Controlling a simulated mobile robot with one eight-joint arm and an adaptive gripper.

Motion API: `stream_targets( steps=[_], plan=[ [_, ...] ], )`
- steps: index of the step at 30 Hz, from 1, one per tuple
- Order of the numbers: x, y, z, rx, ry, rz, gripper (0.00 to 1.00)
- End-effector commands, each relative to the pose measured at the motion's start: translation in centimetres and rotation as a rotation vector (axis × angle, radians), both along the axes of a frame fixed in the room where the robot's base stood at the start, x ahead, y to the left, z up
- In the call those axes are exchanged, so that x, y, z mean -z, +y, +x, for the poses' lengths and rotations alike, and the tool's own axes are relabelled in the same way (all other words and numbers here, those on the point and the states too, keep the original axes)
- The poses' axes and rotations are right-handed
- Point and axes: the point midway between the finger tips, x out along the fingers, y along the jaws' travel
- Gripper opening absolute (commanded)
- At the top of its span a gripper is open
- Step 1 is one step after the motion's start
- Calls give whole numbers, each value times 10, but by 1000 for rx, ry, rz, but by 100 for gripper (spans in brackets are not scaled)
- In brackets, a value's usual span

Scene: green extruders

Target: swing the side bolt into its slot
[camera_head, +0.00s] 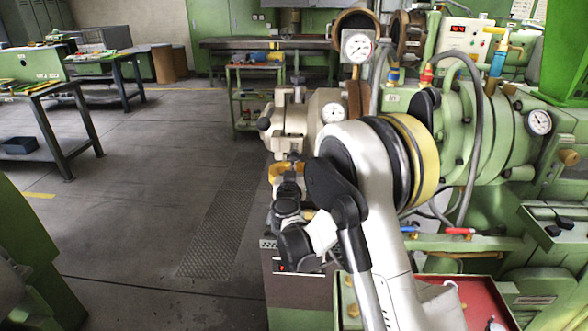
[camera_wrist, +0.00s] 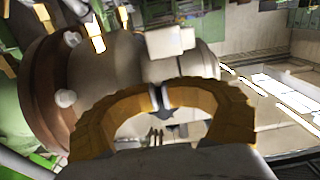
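My gripper (camera_wrist: 161,97) shows in the wrist view as two curved orange fingers, arching in from the left and right. Their grey tips are close together, with a narrow gap. I cannot tell whether anything is between them. A pale beige metal head (camera_wrist: 115,75) is behind the fingers, with a light block on a short stem (camera_wrist: 170,41) above the tips. I cannot tell for sure if this is the side bolt; its slot is not clear. In the head view, my gripper (camera_head: 287,170) is just below the extruder's beige head (camera_head: 292,124), and my arm hides part of the machine.
The green extruder (camera_head: 455,130) fills the right, with gauges (camera_head: 357,46) and hoses. A red tray (camera_head: 480,300) is at the lower right. A green cart (camera_head: 255,95) and workbenches (camera_head: 50,90) stand farther back. The floor (camera_head: 140,180) to the left is clear.

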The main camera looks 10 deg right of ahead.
Motion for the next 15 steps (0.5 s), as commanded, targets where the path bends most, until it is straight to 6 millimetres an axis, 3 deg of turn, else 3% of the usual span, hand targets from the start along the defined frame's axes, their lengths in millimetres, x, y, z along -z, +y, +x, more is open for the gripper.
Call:
stream_targets(
  steps=[15],
  plan=[
    [-12,-2,-1,5,-1,-1,0]
  ],
)
